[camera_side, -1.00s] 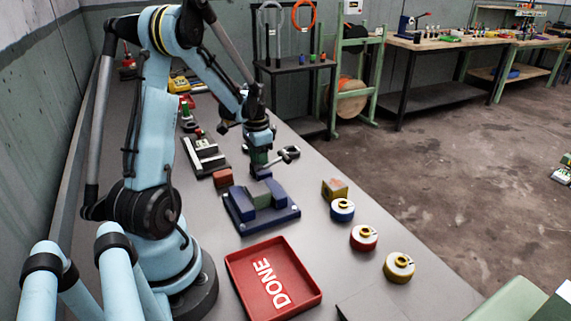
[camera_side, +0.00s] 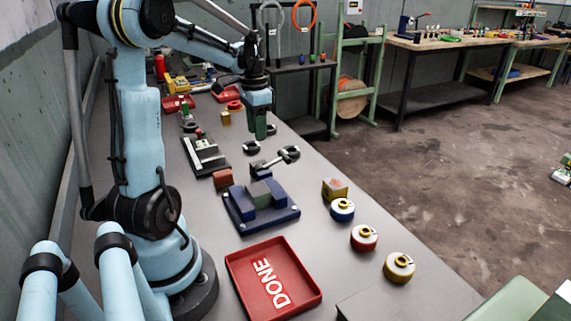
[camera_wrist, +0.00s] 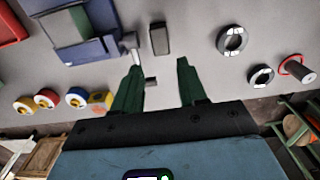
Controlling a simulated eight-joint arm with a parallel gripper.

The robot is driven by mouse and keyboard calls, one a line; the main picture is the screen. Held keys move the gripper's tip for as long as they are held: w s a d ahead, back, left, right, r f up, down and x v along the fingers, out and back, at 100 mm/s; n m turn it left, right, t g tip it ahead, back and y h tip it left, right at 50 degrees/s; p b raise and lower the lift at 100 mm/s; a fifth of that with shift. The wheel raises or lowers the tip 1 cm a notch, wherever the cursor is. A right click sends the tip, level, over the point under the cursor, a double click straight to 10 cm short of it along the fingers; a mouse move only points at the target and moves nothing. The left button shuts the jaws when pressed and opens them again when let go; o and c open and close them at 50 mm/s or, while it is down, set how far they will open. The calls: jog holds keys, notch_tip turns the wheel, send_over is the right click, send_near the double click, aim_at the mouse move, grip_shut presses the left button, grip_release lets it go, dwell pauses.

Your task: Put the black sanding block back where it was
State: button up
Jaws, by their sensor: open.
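My gripper (camera_side: 257,131) hangs above the bench with its green fingers pointing down. In the wrist view its two fingers (camera_wrist: 159,63) are apart with nothing between them. A dark block (camera_wrist: 159,39), which looks like the black sanding block, lies flat on the bench just past the fingertips. In the side view it seems to be the dark block (camera_side: 257,168) just behind the blue fixture (camera_side: 235,213), next to a grey metal handle (camera_side: 290,153). My gripper is clear of it. A green block (camera_side: 260,192) sits in the fixture.
A red DONE tray (camera_side: 312,299) is in front. Blue (camera_side: 343,213), red (camera_side: 364,240) and yellow (camera_side: 399,270) spools stand at the right edge near a yellow block (camera_side: 335,187).

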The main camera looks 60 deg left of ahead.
jog(key=d+r+t, duration=0.2)
jog(key=d+t, duration=0.5)
jog(key=d, duration=2)
jog(key=shift+w+d, duration=0.25)
jog(key=shift+d, duration=0.05)
